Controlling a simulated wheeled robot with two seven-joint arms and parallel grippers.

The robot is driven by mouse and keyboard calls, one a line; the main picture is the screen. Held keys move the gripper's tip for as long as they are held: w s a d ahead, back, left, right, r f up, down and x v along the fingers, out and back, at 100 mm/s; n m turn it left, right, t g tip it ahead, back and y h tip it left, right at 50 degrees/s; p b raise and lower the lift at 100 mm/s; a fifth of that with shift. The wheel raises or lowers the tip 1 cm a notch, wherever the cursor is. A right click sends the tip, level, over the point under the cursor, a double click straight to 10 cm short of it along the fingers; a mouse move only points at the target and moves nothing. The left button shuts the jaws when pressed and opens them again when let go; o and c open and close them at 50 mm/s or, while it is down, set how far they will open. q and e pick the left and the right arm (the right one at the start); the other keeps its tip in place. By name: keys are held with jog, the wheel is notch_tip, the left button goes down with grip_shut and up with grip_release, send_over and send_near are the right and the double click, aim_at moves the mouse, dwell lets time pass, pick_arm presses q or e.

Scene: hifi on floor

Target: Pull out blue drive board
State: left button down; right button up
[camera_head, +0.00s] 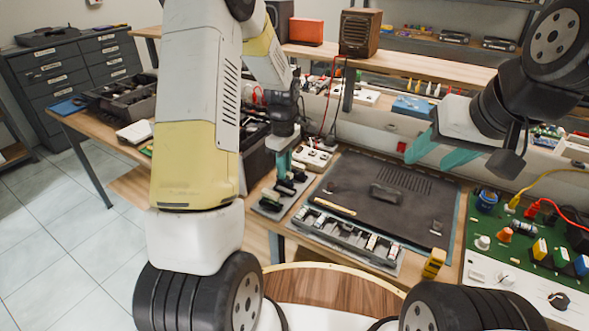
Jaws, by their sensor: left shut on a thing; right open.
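My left gripper (283,168) points down with its teal fingers over a small grey tray (268,206) of black parts (288,185). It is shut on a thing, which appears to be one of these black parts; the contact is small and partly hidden. My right gripper (424,164) is open and empty above the back right of a dark flat panel (350,188). I cannot pick out the blue drive board for certain. A blue box (412,106) stands behind the panel, and a flat blue item (70,104) lies at the far left.
A grey slotted tray (345,237) lies along the panel's front edge, with a yellow block (434,263) to its right. A green board with knobs and cables (510,250) is at the right. A dark bin (257,158) stands beside my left arm.

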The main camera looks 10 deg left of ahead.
pick_arm(q)
jog(key=shift+r, duration=2.7)
jog(key=shift+s, duration=0.1)
